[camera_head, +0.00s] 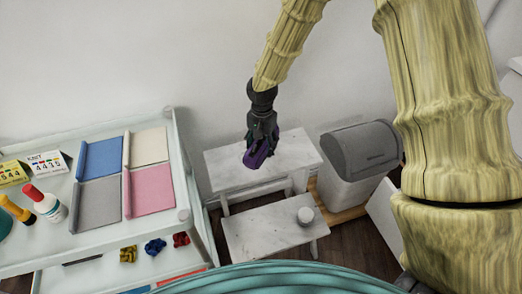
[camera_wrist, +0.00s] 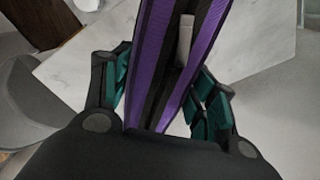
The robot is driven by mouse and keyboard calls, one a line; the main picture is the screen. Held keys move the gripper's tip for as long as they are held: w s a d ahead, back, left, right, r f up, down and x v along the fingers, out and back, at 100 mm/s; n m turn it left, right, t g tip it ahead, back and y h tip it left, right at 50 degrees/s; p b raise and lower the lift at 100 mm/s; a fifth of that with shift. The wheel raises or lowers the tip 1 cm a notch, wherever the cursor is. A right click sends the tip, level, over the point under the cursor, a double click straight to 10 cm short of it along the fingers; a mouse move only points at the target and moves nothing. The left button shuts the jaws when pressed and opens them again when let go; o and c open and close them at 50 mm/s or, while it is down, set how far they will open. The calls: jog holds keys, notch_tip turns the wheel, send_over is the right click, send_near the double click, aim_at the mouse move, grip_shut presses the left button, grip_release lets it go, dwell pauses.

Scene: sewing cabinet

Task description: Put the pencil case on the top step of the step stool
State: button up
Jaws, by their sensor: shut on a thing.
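The purple and black pencil case (camera_head: 257,155) is held in my gripper (camera_head: 262,138), above the step stool's top step in the head view. In the wrist view the pencil case (camera_wrist: 152,60) runs lengthwise between the teal-padded fingers of my gripper (camera_wrist: 165,85), which are shut on it. The step stool has a pale marbled top step (camera_head: 225,170) and a lower step (camera_head: 250,245) in front of it. The top step (camera_wrist: 255,50) also shows beneath the case in the wrist view. I cannot tell the exact gap between case and step.
A grey-lidded bin (camera_head: 360,150) is right of the stool. At left, a white shelf cart (camera_head: 185,217) bears fabric pieces, bottles and cards. A wall is behind the stool.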

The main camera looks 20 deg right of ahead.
jog(key=shift+w, duration=0.2)
jog(key=shift+f+b, duration=0.45)
jog(key=shift+f, duration=1.35)
jog(key=o, duration=1.1)
jog(key=shift+r, duration=0.1)
notch_tip(320, 180, up, 12)
jog(key=shift+p, duration=1.05)
